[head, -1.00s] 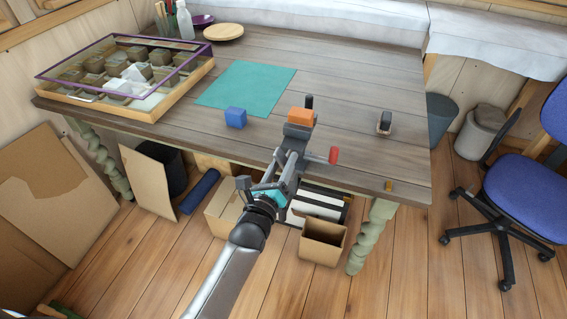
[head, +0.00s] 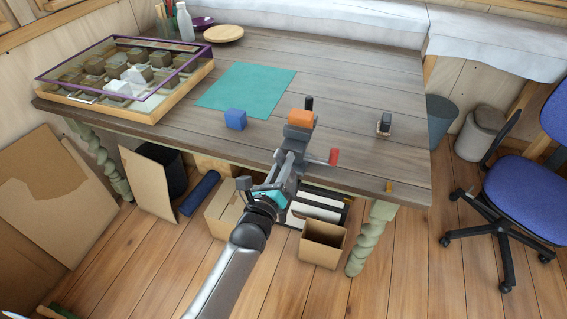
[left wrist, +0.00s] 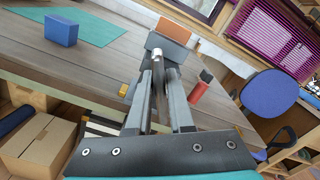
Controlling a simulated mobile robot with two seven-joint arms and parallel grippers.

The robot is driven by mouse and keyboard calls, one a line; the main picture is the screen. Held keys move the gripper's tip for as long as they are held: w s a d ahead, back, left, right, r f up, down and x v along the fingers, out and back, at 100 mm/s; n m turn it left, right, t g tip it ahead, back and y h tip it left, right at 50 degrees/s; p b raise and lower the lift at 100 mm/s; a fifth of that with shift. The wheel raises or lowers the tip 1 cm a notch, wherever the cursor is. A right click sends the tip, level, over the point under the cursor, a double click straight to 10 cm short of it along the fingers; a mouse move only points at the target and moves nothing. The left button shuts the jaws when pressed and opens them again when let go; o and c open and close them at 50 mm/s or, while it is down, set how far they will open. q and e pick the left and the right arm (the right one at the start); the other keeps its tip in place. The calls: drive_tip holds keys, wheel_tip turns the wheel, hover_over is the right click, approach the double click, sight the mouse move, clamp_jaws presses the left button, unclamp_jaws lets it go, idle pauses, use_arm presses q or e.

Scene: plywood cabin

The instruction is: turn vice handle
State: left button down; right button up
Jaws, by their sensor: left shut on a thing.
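A grey vice (head: 298,133) is at the front edge of the wooden table, with an orange block (head: 300,118) at its top. The orange block also shows at the top of the left wrist view (left wrist: 172,28). My left gripper (head: 289,162) reaches the vice from the front, below the orange block. Its fingers (left wrist: 158,88) are shut on the handle, whose middle they largely hide. My right gripper is not in view.
A blue block (head: 235,118) and a green mat (head: 246,88) lie left of the vice. A glass-topped case (head: 150,100) stands at the table's left. A small dark object (head: 384,123) is to the right. Cardboard boxes (head: 323,246) stand below; a blue chair (head: 530,190) is at right.

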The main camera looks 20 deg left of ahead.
use_arm(q)
drive_tip(key=shift+n, duration=0.4)
